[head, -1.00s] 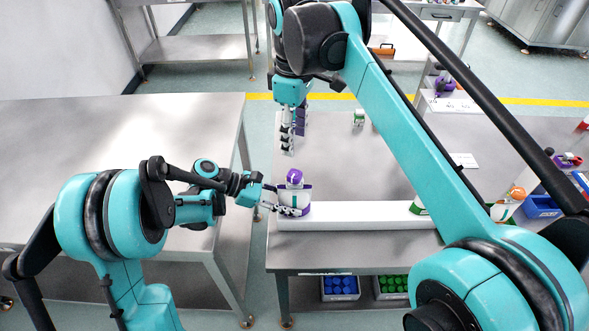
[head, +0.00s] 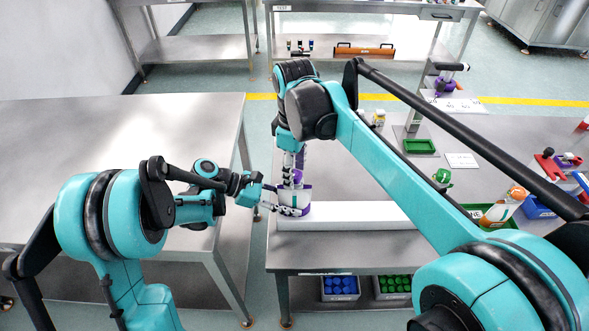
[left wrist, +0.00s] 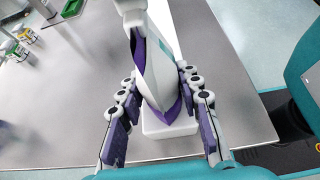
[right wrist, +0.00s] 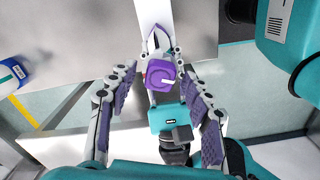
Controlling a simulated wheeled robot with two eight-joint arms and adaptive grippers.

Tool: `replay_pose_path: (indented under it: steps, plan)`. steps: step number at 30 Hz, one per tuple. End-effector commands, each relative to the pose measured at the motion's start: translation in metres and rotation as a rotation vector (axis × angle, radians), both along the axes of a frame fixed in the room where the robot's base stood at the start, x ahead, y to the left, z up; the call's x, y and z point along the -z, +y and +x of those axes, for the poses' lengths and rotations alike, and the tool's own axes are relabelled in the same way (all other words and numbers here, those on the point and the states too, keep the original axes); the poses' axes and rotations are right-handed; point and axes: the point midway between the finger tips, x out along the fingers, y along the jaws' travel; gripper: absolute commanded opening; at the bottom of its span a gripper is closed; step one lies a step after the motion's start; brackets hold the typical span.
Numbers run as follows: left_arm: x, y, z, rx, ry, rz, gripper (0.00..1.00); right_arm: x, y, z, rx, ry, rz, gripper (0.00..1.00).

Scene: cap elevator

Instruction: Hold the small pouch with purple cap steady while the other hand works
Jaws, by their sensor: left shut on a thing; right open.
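The small white pouch (head: 296,208) with purple trim stands upright at the left end of a long white block (head: 350,217). Its purple cap (right wrist: 160,73) is on top, seen from above in the right wrist view. My left gripper (head: 284,210) is shut on the pouch's body from the left; the left wrist view shows its fingers on both sides of the pouch (left wrist: 157,75). My right gripper (head: 289,182) points down over the cap. In the right wrist view its fingers (right wrist: 160,100) are spread on both sides of the cap, apart from it.
My right arm passes over the table's middle. A second table (head: 110,170) is at left, across a gap.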

Motion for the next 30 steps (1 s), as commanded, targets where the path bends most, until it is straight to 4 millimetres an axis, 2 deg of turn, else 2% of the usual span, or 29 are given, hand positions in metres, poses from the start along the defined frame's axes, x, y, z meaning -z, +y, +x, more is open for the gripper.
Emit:
replay_pose_path:
  steps: [1,6,20,30]
  plan:
    - [0.0006,0.0002,-0.0001,0.000,0.000,0.002,0.18,0.0000,0.0000,0.0000,0.000,0.000,0.000,0.42]
    - [0.0006,0.0002,-0.0001,0.000,0.000,0.002,0.18,-0.0001,0.0000,0.0000,0.000,0.000,0.000,0.00]
    - [0.0005,0.0002,-0.0002,0.000,0.000,0.001,0.18,-0.0001,0.0000,0.0000,0.077,0.000,0.000,0.00]
    - [0.0005,0.0002,-0.0002,0.000,0.000,0.001,0.18,0.0001,0.0000,0.0000,0.345,0.000,0.000,0.00]
